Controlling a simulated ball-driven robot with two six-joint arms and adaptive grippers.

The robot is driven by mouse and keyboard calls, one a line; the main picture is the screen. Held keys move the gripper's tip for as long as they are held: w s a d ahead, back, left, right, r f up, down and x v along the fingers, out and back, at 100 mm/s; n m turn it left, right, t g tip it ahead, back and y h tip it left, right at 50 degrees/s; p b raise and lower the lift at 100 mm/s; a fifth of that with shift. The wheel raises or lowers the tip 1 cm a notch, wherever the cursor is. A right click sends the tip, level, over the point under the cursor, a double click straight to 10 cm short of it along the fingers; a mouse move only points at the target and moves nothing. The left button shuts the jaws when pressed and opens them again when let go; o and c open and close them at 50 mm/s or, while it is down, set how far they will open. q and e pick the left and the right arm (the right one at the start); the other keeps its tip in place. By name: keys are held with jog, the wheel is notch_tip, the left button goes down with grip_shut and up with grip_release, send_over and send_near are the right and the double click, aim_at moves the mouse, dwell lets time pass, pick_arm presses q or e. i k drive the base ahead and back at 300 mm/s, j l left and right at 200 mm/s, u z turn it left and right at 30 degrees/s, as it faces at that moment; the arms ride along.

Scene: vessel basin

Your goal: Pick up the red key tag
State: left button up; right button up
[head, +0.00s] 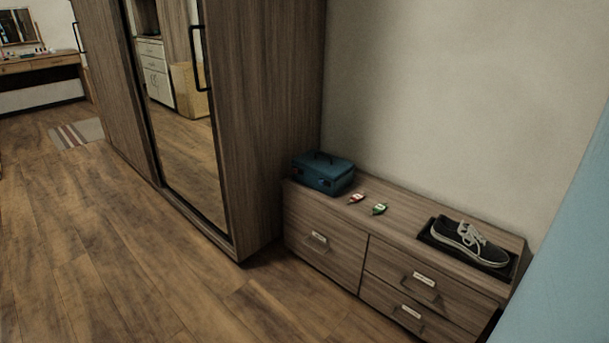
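The red key tag (357,198) lies flat on top of a low wooden drawer cabinet (400,215), towards its left part. It is small and has a pale patch on it. A green key tag (380,209) lies just to its right, apart from it. Neither of my grippers is in the head view. Nothing covers the red tag.
A blue case (323,173) stands left of the tags. A black sneaker (465,240) sits in a dark tray (430,238) at the right end. A tall wardrobe (270,120) with a mirror adjoins the cabinet's left side. The wooden floor (110,240) in front is clear.

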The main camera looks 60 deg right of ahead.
aim_at(358, 197)
jog(key=z, duration=1.75)
jog(key=u, duration=0.65)
jog(key=i+u, duration=0.1)
jog(key=u, duration=1.2)
jog(key=i+u, duration=0.1)
jog(key=u, duration=0.55)
jog(key=l+u, duration=0.1)
jog(key=u, duration=0.55)
jog(key=l+u, duration=0.1)
jog(key=u, duration=0.55)
jog(key=l+u, duration=0.1)
jog(key=u, duration=0.6)
jog(key=l+u, duration=0.1)
jog(key=u, duration=0.55)
jog(key=k+l+u, duration=0.15)
jog(key=u, duration=0.5)
jog(key=k+z, duration=0.55)
jog(key=k+j+z, duration=0.2)
jog(key=z, duration=0.25)
jog(key=k+j+z, duration=0.1)
jog(key=k+z, duration=0.2)
jog(key=z, duration=0.2)
jog(key=k+z, duration=0.3)
jog(key=z, duration=0.15)
jog(key=k+z, duration=0.25)
jog(key=z, duration=0.2)
